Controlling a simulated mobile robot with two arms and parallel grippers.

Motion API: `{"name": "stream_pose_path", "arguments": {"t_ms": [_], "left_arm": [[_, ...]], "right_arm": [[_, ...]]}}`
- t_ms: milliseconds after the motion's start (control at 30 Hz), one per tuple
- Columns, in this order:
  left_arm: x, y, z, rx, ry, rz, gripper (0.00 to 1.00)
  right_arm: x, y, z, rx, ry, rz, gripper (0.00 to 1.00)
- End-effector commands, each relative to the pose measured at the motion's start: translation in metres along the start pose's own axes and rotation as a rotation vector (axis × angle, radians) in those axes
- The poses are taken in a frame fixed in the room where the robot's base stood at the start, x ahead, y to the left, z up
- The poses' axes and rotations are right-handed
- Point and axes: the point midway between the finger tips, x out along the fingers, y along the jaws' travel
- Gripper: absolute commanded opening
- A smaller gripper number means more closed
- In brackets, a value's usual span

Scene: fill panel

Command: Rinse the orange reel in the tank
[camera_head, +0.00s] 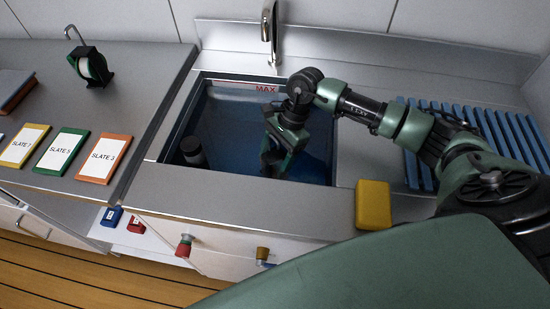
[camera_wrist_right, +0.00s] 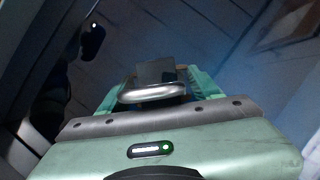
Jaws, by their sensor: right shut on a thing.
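The tank (camera_head: 212,108) is a sunken basin in the steel counter, with bluish water and a red MAX mark near its back edge. My right gripper (camera_head: 272,160) reaches down into the tank, in its right half. In the right wrist view its teal fingers (camera_wrist_right: 160,85) are closed around a dark grey thing with a rounded silver edge (camera_wrist_right: 153,93). I cannot tell whether this is the reel; no orange reel can be made out in either view. My left gripper is not in view.
A dark cylinder (camera_head: 192,151) stands at the tank's left. A tap (camera_head: 270,35) hangs over the back edge. A yellow sponge (camera_head: 373,205) lies in front, a blue rack (camera_head: 480,130) at right. Slates (camera_head: 104,158) and a green-framed reel holder (camera_head: 90,66) are on the left counter.

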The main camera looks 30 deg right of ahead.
Motion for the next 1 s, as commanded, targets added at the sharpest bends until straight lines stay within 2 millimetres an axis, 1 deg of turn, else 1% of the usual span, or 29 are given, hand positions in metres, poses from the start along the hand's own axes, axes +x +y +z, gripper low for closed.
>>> {"name": "stream_pose_path", "arguments": {"t_ms": [33, 267, 367, 633, 1000], "left_arm": [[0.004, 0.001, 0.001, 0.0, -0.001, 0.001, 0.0], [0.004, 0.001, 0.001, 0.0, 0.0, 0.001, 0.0], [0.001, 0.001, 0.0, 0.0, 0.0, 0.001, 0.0], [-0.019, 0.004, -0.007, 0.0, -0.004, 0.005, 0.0], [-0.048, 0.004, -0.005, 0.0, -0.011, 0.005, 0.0]], "right_arm": [[0.003, 0.0, -0.001, 0.0, 0.0, -0.001, 0.13], [0.003, 0.0, -0.001, 0.0, 0.0, -0.001, 0.13], [-0.001, 0.0, 0.0, -0.001, 0.0, -0.002, 0.13], [-0.038, 0.0, 0.015, -0.001, 0.0, -0.002, 0.13], [-0.087, -0.001, 0.036, -0.002, 0.0, -0.002, 0.13]]}}
